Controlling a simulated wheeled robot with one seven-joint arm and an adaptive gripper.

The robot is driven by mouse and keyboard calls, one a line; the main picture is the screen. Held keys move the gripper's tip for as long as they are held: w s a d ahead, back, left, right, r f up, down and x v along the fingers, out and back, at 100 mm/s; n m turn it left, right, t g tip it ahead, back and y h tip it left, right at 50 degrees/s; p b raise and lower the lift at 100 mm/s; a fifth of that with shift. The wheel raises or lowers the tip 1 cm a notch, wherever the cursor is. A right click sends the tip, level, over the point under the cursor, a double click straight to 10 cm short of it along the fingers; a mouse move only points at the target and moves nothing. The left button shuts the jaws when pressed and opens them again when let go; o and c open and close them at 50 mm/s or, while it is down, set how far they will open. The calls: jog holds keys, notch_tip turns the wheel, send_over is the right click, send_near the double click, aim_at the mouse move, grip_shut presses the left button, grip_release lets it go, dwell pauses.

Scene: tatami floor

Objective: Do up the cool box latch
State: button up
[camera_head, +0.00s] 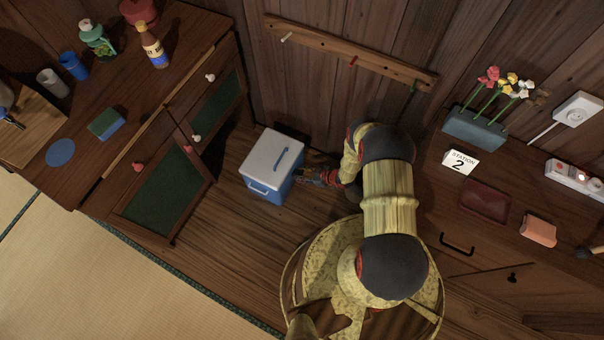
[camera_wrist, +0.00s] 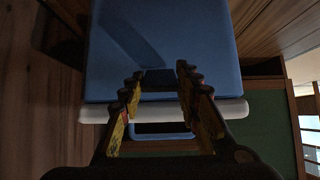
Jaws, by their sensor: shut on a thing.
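The cool box (camera_head: 262,176) has a blue body and a white lid (camera_head: 268,146) and stands on the wooden floor. The lid looks down on the body. A blue bar handle (camera_head: 289,158) lies across the lid, and another handle (camera_head: 258,188) is on the front side. My gripper (camera_head: 303,177) is at the box's right side, just under the lid edge. In the wrist view my gripper (camera_wrist: 162,75) spans the white lid rim, its tips against the blue wall (camera_wrist: 185,30). It is shut on a small dark blue piece (camera_wrist: 158,82), apparently the latch, mostly hidden by the fingers.
A dark wooden cabinet (camera_head: 160,195) with knobs stands left of the box. A peg rail (camera_head: 350,55) is on the wall behind. Tatami (camera_head: 100,285) lies open at the lower left.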

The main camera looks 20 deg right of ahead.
jog(key=shift+w+a+r+g+h+p, duration=0.15)
jog(key=shift+a+r+g+h+p, duration=0.1)
jog(key=shift+g+h, duration=0.3)
jog(key=shift+w+a+r+g+h+p, duration=0.1)
jog(key=shift+r+g+h, duration=0.15)
jog(key=shift+g+h, duration=0.3)
jog(key=o, duration=1.2)
jog(key=shift+r, duration=0.1)
jog(key=v, duration=1.2)
jog(key=shift+w, duration=0.15)
